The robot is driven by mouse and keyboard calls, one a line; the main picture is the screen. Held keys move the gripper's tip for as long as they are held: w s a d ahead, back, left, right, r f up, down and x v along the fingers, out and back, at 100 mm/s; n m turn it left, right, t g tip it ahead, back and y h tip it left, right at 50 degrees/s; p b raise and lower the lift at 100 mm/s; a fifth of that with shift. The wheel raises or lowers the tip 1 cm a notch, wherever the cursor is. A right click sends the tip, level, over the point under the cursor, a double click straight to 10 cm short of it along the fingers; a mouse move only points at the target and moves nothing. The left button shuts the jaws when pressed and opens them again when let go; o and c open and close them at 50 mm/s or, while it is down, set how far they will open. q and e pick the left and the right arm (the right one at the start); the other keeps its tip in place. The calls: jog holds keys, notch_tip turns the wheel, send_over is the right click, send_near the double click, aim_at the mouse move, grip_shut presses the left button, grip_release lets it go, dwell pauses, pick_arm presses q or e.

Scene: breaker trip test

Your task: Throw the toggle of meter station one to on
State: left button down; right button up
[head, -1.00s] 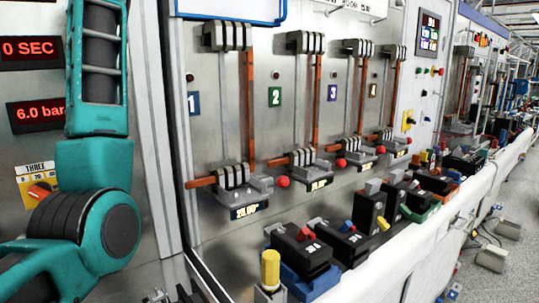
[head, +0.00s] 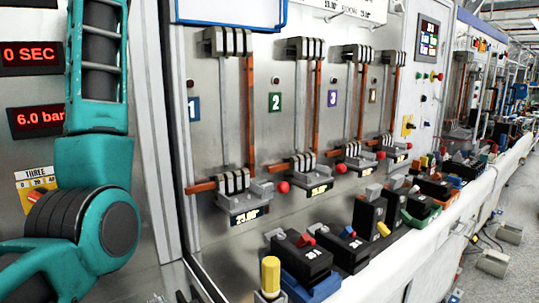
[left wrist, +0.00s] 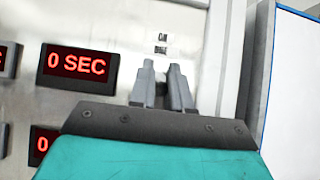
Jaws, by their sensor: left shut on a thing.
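My left gripper (left wrist: 162,85) shows in the left wrist view, its two grey fingers against the grey meter panel (left wrist: 100,25). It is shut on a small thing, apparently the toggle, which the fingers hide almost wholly. A small dark label (left wrist: 162,43) sits on the panel just above the fingertips, its text too blurred to read. A red display (left wrist: 77,64) left of the fingers reads "0 SEC". In the head view my teal left arm stands at the left and its gripper is out of the picture. My right gripper is not in view.
In the head view a "6.0 bar" display (head: 37,117) is beside my left arm. To its right, a wall panel holds several numbered stations with copper bars. A bench edge (head: 385,260) carries several black breakers (head: 300,255). A pale upright frame (left wrist: 240,70) stands right of the gripper.

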pick_arm(q)
jog(key=shift+s+d+r, duration=0.1)
jog(key=shift+s+r, duration=0.05)
jog(key=shift+r, duration=1.1)
jog(key=c, duration=1.3)
grip_release()
jog(key=o, duration=0.3)
jog(key=shift+w+f, duration=0.2)
